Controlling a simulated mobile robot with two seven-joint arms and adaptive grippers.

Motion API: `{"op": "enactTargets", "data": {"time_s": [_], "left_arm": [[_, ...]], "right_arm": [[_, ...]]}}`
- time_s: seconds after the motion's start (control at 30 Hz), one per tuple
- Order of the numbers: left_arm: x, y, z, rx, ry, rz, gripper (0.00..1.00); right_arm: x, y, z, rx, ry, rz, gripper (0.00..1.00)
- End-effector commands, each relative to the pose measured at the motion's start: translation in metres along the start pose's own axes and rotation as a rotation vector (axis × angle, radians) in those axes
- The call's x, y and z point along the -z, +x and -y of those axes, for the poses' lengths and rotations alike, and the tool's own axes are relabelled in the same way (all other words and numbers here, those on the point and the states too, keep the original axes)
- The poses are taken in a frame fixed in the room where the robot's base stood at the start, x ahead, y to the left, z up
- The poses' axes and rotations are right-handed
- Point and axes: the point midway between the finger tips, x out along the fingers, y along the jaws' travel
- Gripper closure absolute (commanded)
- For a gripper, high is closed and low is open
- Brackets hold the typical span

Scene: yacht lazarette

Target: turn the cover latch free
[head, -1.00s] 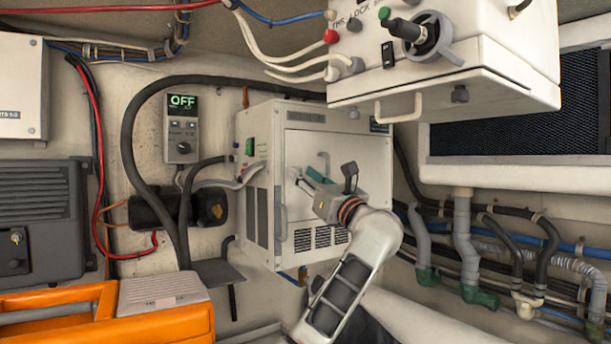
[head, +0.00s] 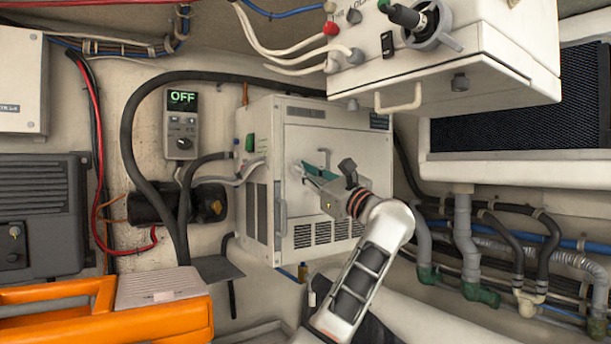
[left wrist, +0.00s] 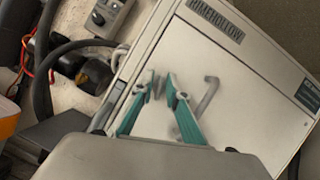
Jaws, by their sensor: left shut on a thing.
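The cover (head: 350,145) is the pale front panel of a white box on the back wall. My left gripper (head: 312,165) is at this panel, its teal fingers pointing to its upper left part. In the left wrist view the fingertips (left wrist: 161,88) stand a small gap apart in front of the panel, shut on the cover latch, which is small and mostly hidden between them. A grey bent shape lies on the panel just right of the fingers; I cannot tell whether it is a part or a shadow. My right gripper is not in view.
A white control box (head: 440,75) with a handle overhangs at the upper right. A controller reading OFF (head: 181,120) and a thick black hose are left of the box. An orange case (head: 105,310) is at the lower left. Pipes (head: 465,240) run along the right.

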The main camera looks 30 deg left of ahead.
Motion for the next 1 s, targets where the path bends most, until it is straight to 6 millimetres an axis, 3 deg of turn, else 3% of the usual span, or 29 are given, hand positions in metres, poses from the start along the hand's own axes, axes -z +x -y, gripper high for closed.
{"op": "enactTargets", "data": {"time_s": [0.23, 0.47, 1.0], "left_arm": [[0.0, -0.001, 0.0, -0.09, -0.217, -0.001, 1.0], [-0.002, 0.0, -0.001, -0.175, -0.42, -0.001, 1.0], [-0.002, 0.001, -0.001, -0.366, -0.88, -0.002, 1.0]], "right_arm": [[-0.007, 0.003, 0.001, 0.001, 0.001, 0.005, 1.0], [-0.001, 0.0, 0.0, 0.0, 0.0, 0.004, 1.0], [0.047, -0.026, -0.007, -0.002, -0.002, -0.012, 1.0]]}}
